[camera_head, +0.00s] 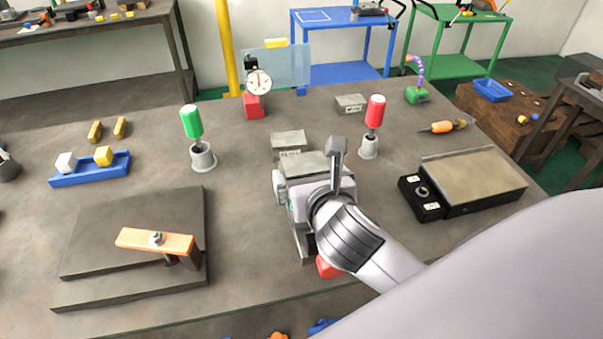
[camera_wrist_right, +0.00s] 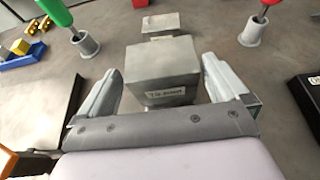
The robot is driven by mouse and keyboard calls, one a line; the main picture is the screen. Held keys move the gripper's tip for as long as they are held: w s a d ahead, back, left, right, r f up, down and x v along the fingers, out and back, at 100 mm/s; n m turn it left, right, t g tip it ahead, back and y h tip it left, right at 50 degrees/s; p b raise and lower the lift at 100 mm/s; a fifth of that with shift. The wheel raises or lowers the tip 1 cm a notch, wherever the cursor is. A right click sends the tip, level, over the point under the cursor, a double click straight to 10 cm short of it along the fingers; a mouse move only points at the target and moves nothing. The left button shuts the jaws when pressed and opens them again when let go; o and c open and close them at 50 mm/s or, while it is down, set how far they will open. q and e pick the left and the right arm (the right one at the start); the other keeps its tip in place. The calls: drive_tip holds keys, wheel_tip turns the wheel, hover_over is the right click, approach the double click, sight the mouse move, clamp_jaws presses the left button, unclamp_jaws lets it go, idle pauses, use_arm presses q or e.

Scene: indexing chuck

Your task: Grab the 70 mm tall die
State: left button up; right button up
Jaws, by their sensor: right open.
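A grey steel block die (camera_head: 312,163) stands on the table in front of my right gripper (camera_head: 315,185). In the right wrist view the die (camera_wrist_right: 165,68) is large, upright and central, with a small label on its near face; the label is blurred but seems to begin with 70. The right gripper (camera_wrist_right: 162,80) is open, with one finger on either side of the die; I cannot tell whether either touches it. The gripper body hides the die's lower front in the head view. My left gripper is not in view.
A second grey labelled block (camera_head: 289,141) stands just behind the die, and a third (camera_head: 351,103) lies farther back right. Green (camera_head: 193,122) and red (camera_head: 375,110) handled tools stand in cups to either side. A black-fronted plate (camera_head: 470,180) is at right.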

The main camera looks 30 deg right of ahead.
sight(306, 166)
drive_tip(key=x, duration=0.5)
drive_tip(key=shift+w+d+r, duration=0.1)
drive_tip(key=shift+w+r, duration=0.05)
drive_tip(key=shift+r, duration=0.15)
drive_tip(key=c, duration=1.4)
drive_tip(key=shift+r, duration=0.15)
drive_tip(key=c, duration=0.3)
drive_tip(key=shift+c, duration=0.2)
